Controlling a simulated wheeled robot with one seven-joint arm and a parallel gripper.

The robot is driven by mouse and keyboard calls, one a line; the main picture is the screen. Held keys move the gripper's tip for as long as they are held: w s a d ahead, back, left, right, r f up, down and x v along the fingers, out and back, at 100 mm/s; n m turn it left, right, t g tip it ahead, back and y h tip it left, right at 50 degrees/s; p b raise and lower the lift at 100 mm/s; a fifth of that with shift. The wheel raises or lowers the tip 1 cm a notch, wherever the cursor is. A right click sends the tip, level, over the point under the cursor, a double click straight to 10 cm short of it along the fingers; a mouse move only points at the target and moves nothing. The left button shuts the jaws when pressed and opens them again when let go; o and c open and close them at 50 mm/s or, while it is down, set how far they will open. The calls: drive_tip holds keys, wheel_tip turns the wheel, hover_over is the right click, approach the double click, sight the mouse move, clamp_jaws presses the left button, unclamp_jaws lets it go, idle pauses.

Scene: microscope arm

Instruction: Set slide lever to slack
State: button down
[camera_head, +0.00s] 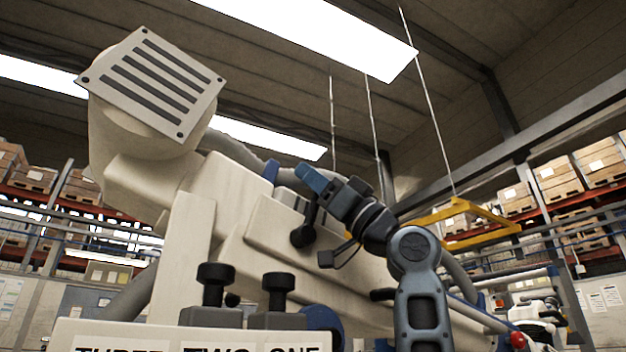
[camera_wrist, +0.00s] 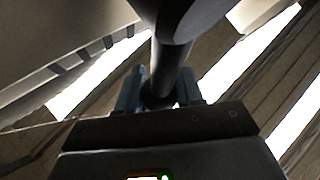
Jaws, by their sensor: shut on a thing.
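The microscope arm is a large cream-white machine (camera_head: 262,232) filling the middle of the head view. My gripper (camera_head: 312,180) is at its upper side, with blue fingers shut on a dark lever. In the wrist view my gripper (camera_wrist: 160,90) has one finger on each side of the slide lever (camera_wrist: 170,62), a dark round shaft that widens toward the top of the picture. In the head view a black lever with a rounded end (camera_head: 303,236) hangs just below the fingers. I cannot tell which end is slack.
Two black knobs (camera_head: 216,285) stand on the machine's front, above a white sign (camera_head: 190,340). A vent-slotted plate (camera_head: 152,82) caps the machine's upper left. A yellow frame (camera_head: 460,222) hangs at the right. Shelves with boxes (camera_head: 590,165) stand behind.

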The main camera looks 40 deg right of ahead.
drive_tip(key=shift+d, duration=0.1)
drive_tip(key=c, duration=0.7)
unclamp_jaws()
drive_tip(key=shift+c, duration=0.2)
drive_tip(key=shift+s+f, duration=0.1)
drive_tip(key=b+v, duration=0.2)
drive_tip(key=v, duration=0.5)
drive_tip(key=shift+s+f, duration=0.15)
drive_tip(key=shift+s+d, duration=0.1)
drive_tip(key=shift+d, duration=0.1)
